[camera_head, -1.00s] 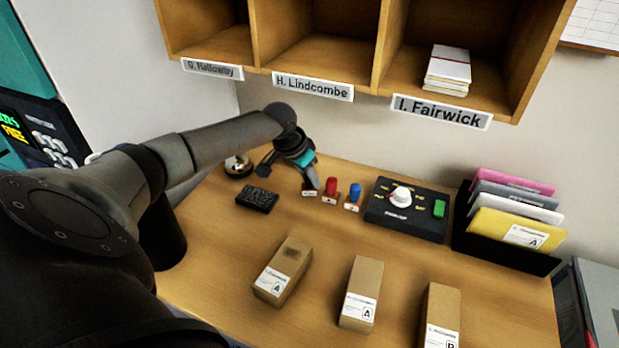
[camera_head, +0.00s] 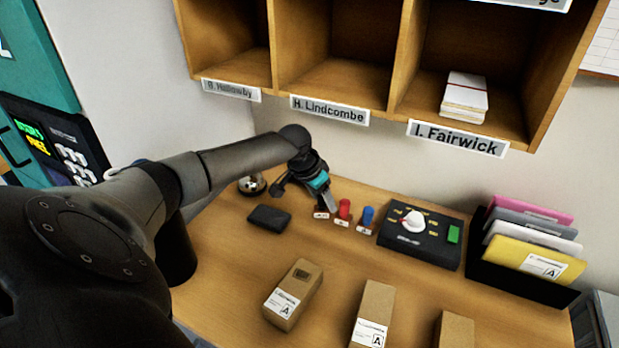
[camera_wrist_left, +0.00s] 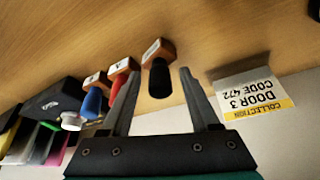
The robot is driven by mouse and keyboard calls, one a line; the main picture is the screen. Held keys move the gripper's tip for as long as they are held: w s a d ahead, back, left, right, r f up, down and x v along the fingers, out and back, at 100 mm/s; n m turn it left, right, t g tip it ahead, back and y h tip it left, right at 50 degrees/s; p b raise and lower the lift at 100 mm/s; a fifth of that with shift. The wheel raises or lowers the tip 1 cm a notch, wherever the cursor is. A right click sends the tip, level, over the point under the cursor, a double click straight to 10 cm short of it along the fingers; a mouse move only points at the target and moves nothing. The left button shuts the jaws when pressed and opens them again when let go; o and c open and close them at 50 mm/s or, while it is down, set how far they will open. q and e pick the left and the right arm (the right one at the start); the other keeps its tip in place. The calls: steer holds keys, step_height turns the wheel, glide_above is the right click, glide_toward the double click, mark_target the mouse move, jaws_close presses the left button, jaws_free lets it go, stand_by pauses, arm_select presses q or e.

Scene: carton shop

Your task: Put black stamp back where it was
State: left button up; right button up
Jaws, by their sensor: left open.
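The black stamp (camera_wrist_left: 160,80) has a dark handle on a wooden block with a white label. In the left wrist view it shows between the two fingers of my left gripper (camera_wrist_left: 159,74), which is open, with a gap on either side of the handle. In the head view my left gripper (camera_head: 328,204) is over the left end of the stamp row and hides the handle. Only the labelled base of the black stamp (camera_head: 321,215) shows there, on the table. My right gripper is not in view.
The red stamp (camera_head: 344,209) and blue stamp (camera_head: 367,216) stand close to the right. A dark pad (camera_head: 269,217) and a bell (camera_head: 251,184) are to the left. A control box (camera_head: 420,246) and folder rack (camera_head: 480,266) stand right. Cartons (camera_head: 293,294) are in front; cubbyholes (camera_head: 340,84) hang above.

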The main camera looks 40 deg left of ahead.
mark_target(319, 197)
arm_select(q)
steer(key=v, duration=0.3)
steer(key=shift+s+a+p, duration=0.1)
steer(key=shift+s+p, duration=0.25)
steer(key=shift+p, duration=0.05)
steer(key=s, duration=0.5)
steer(key=s+p, duration=0.1)
steer(key=s, duration=0.2)
steer(key=shift+s+a, duration=0.35)
steer(key=shift+s+p, duration=0.45)
steer(key=shift+s, duration=0.85)
